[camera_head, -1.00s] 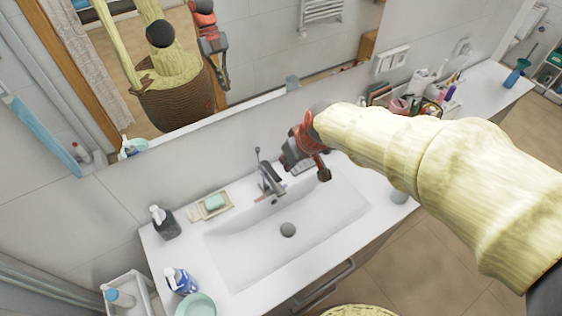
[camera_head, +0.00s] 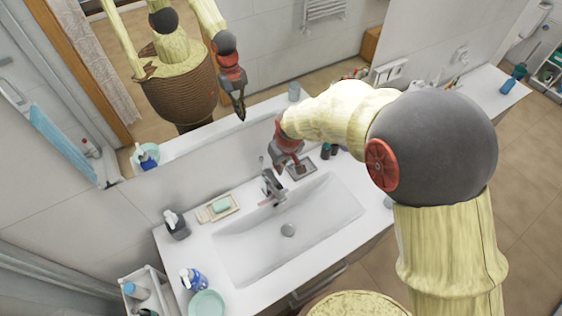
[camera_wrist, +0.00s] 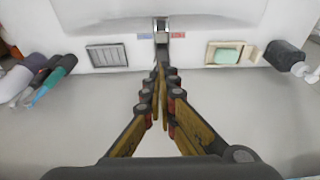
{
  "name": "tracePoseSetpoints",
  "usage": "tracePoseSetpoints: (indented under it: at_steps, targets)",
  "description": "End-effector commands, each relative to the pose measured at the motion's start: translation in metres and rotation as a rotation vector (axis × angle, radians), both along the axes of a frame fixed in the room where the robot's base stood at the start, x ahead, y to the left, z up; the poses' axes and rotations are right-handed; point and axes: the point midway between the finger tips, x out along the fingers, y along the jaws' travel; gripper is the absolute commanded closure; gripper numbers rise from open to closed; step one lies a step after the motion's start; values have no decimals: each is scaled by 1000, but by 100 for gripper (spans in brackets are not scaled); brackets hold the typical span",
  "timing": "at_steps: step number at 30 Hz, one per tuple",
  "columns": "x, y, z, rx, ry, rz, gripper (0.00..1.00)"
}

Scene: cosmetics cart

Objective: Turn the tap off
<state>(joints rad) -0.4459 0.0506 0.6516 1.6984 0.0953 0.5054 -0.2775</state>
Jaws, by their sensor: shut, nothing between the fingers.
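The grey metal tap (camera_head: 272,186) stands at the back edge of the white sink basin (camera_head: 325,205), with a thin upright part behind it. In the wrist view the tap (camera_wrist: 161,32) is at top centre, between a blue and a red mark. I cannot make out running water.
A soap dish (camera_head: 218,208) and dark dispenser (camera_head: 176,226) stand left of the tap. A grey slotted tray (camera_wrist: 107,55) and several bottles (camera_wrist: 45,75) lie on its other side. The mirror wall (camera_head: 200,167) rises close behind. The basin is clear.

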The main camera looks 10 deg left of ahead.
Motion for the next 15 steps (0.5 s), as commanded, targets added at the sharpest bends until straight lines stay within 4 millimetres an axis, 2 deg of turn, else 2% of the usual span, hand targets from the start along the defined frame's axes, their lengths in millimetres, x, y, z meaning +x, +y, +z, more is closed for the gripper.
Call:
tracePoseSetpoints:
  at_steps: [1, 9, 15]
  targets:
    - [1, 1, -11, -2, 5, 0, 100]
    - [8, 7, -59, -2, 4, 0, 100]
    - [7, 5, -82, 0, 0, 0, 100]
